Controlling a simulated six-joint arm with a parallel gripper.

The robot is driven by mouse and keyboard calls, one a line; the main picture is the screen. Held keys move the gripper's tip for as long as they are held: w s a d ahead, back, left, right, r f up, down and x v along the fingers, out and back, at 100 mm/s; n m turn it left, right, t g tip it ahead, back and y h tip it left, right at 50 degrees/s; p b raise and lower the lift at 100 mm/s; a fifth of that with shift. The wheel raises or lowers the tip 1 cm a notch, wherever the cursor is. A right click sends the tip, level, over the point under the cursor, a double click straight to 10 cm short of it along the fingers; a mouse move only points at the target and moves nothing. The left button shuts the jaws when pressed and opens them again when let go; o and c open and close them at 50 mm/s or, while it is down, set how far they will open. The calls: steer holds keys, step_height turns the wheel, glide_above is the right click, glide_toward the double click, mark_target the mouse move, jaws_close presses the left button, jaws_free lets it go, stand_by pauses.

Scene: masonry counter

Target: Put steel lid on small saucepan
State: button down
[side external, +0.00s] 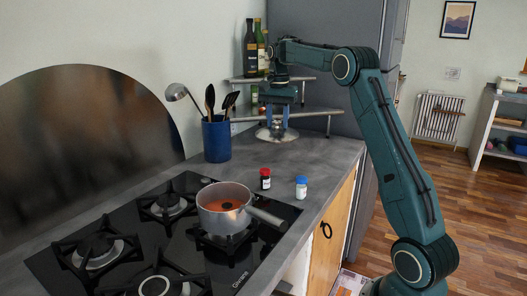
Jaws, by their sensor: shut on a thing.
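The small saucepan (225,211) stands on a burner at the right side of the black hob, its handle pointing to the lower right. It is uncovered, with orange-red contents showing. The steel lid (277,134) is at the back of the counter, below the corner shelf. My gripper (276,122) points down over the lid and is shut on it, at its top middle. The lid is level and low, at or close above the counter; I cannot tell whether it touches. The fingertips are small and partly hard to make out.
A blue utensil crock (216,140) stands left of the lid. The corner shelf (318,112) with bottles is close around my gripper. Counter beside the jars is clear.

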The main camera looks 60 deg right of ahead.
steer(key=a+n, duration=0.6)
steer(key=a, duration=2.2)
steer(key=shift+s+a+f+n, duration=0.15)
steer(key=shift+n, duration=0.15)
steer(key=shift+f, duration=0.25)
steer(key=shift+f, duration=2.6)
steer(key=shift+f, duration=0.65)
steer(key=c, duration=0.8)
jaws_free()
steer(key=shift+c, duration=0.2)
step_height(320, 180, up, 14)
